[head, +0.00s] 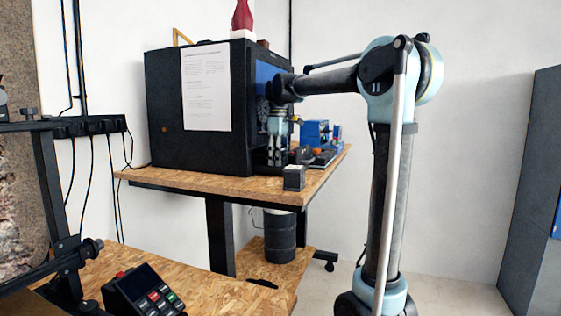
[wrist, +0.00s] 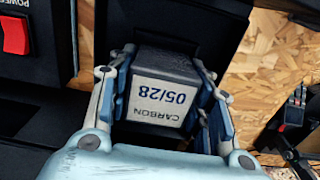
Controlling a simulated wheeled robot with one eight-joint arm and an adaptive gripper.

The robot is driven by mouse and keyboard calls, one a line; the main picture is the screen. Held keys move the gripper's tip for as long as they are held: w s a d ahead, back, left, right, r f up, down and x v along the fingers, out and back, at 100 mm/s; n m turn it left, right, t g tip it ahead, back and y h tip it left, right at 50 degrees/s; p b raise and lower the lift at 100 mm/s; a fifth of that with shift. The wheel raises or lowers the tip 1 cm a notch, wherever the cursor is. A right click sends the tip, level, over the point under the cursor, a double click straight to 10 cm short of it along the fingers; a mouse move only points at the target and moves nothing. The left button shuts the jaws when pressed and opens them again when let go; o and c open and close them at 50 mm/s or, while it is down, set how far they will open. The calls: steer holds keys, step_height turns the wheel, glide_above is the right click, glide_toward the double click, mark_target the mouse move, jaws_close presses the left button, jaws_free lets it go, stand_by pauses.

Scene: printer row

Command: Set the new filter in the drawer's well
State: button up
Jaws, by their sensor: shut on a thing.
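The filter is a dark block with a pale label reading "CARBON 05/28" (wrist: 158,100), upside down in the wrist view. My gripper (wrist: 165,95) is shut on it, one finger against each side. In the head view my gripper (head: 276,150) points down at the front of the black printer (head: 205,150). Black parts of the printer, likely the drawer (wrist: 190,28), lie behind and around the filter in the wrist view. The well itself is hidden, so I cannot tell whether the filter is above it or partly in it.
A small dark block with a pale top (head: 294,178) stands near the edge of the wooden table (head: 190,189). Blue and dark items (head: 316,135) lie behind my gripper. A red power switch (wrist: 15,36) is on the printer front. A control box (head: 143,292) sits on the nearer table.

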steer(key=shift+f, duration=0.2)
steer(key=o, duration=1.1)
steer(key=shift+r, duration=0.1)
step_height(320, 180, up, 12)
